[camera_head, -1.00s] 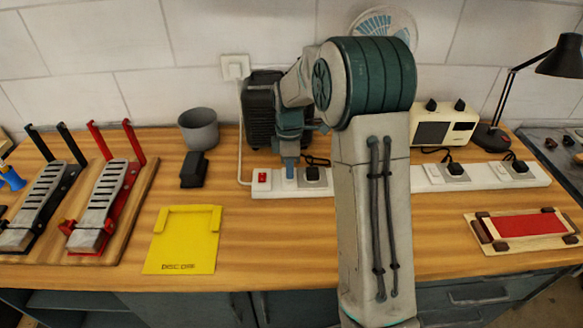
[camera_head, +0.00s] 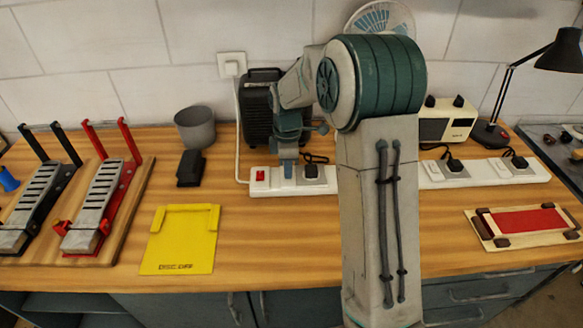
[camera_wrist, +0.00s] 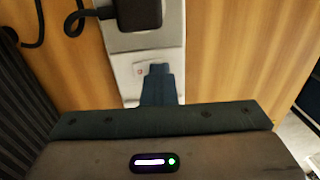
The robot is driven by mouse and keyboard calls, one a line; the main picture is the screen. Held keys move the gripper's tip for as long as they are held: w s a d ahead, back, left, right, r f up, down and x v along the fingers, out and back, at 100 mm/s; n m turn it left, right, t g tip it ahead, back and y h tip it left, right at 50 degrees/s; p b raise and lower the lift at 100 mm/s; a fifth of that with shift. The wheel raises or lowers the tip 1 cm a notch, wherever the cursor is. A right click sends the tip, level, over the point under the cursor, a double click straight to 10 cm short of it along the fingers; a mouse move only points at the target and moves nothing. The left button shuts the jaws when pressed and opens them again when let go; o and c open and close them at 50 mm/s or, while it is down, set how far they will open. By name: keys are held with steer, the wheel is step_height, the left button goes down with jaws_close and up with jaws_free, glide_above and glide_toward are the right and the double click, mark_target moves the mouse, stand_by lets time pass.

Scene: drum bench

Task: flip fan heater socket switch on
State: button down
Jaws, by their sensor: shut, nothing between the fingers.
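A long white socket strip (camera_head: 278,187) lies along the back of the bench. Its left end has a red switch (camera_head: 260,176). My gripper (camera_head: 287,172) points down at the strip, between that red switch and a black plug (camera_head: 310,172). In the wrist view my gripper (camera_wrist: 160,70) is shut and empty, with its tips over the strip beside a small white switch (camera_wrist: 140,69) with a reddish mark. I cannot tell whether the tips touch it or which way it is tipped. A black plug (camera_wrist: 130,12) sits just beyond. The black ribbed heater (camera_head: 258,110) stands behind.
A grey pot (camera_head: 196,128) and a black block (camera_head: 191,168) are to the left. Two pedals and a yellow tray (camera_head: 181,240) lie further left and in front. A cream device (camera_head: 447,120) and a black lamp (camera_head: 492,134) are to the right. The front middle is clear.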

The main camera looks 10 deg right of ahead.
steer(key=shift+w+d+p, duration=0.2)
steer(key=shift+w+p, duration=0.2)
steer(key=shift+w, duration=0.4)
steer(key=shift+r, duration=0.1)
steer(key=shift+r, duration=0.25)
step_height(320, 180, up, 13)
steer(key=w+p, duration=0.1)
steer(key=shift+w+r+p, duration=0.2)
steer(key=shift+w+p, duration=0.1)
steer(key=shift+p, duration=0.05)
steer(key=shift+d, duration=0.1)
